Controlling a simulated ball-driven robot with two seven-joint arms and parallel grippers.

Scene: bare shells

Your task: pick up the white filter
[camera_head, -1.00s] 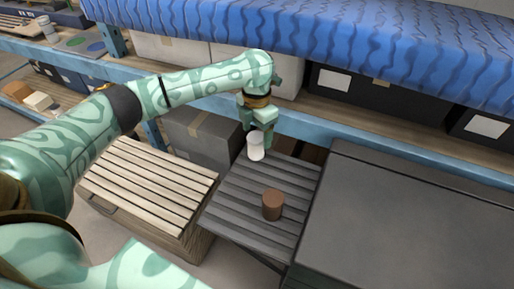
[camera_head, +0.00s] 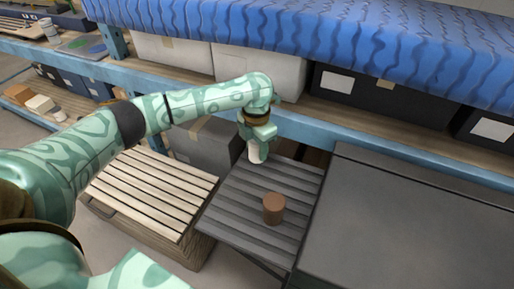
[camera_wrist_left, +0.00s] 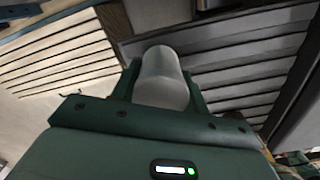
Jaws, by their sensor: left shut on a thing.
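The white filter (camera_head: 254,154) is a small white cylinder at the back left part of the dark slatted surface. My left gripper (camera_head: 258,150) comes down over it and is shut on it. In the left wrist view, the filter (camera_wrist_left: 161,80) sits between the two green fingers of the gripper (camera_wrist_left: 158,85). Whether its base touches the slats is hard to tell. My right gripper is not in view.
A brown cylinder (camera_head: 273,208) stands on the dark slatted surface (camera_head: 240,205), in front of the filter. A light slatted crate (camera_head: 150,195) is to the left, and a large dark grey box (camera_head: 400,220) to the right. A blue shelf beam (camera_head: 330,130) runs behind.

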